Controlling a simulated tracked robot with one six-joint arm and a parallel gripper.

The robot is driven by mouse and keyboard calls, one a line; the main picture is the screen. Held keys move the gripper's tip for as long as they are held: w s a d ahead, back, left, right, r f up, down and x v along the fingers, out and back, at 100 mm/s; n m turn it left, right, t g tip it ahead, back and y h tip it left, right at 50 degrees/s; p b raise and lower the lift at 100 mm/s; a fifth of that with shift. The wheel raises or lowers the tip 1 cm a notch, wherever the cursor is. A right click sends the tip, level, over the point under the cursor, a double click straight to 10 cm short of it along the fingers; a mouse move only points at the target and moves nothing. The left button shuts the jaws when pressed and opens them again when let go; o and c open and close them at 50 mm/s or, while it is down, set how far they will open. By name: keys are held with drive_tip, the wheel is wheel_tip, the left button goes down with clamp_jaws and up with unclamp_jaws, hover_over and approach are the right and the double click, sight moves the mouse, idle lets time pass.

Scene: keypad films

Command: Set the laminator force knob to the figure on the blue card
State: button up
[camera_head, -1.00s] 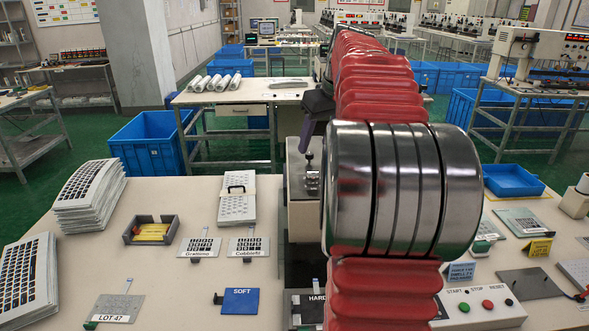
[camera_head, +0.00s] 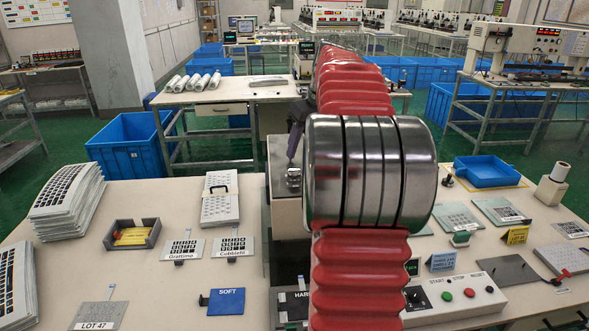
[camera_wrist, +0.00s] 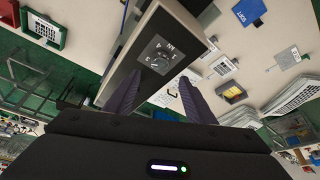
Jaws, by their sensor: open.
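The laminator's force dial (camera_wrist: 159,54) shows in the wrist view as a small round knob on a dark square panel, on the end of a grey box (camera_wrist: 178,22). Marks around it are too small to read surely. My gripper (camera_wrist: 160,78) is open, its two dark purple fingers below and to either side of the dial, apart from each other. In the head view a purple finger (camera_head: 294,141) shows over the box (camera_head: 284,165); my red arm hides the rest. A small blue card (camera_head: 441,262) stands at the right, its writing unreadable. A flat blue plate (camera_head: 222,301) reads SOFT.
A yellow card (camera_head: 517,235) stands near the blue card. A control box (camera_head: 455,296) with START, STOP and RESET buttons is at the front right. A HARD plate (camera_head: 291,304) lies beside my arm. Sheet stacks (camera_head: 67,200) and a grey tray (camera_head: 132,234) stand at left.

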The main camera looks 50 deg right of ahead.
sight(294, 171)
drive_tip(key=x, duration=0.9)
drive_tip(key=shift+w+f, duration=0.1)
drive_tip(key=shift+f, duration=0.2)
drive_tip(key=shift+c, duration=0.6)
drive_tip(key=c, duration=0.9)
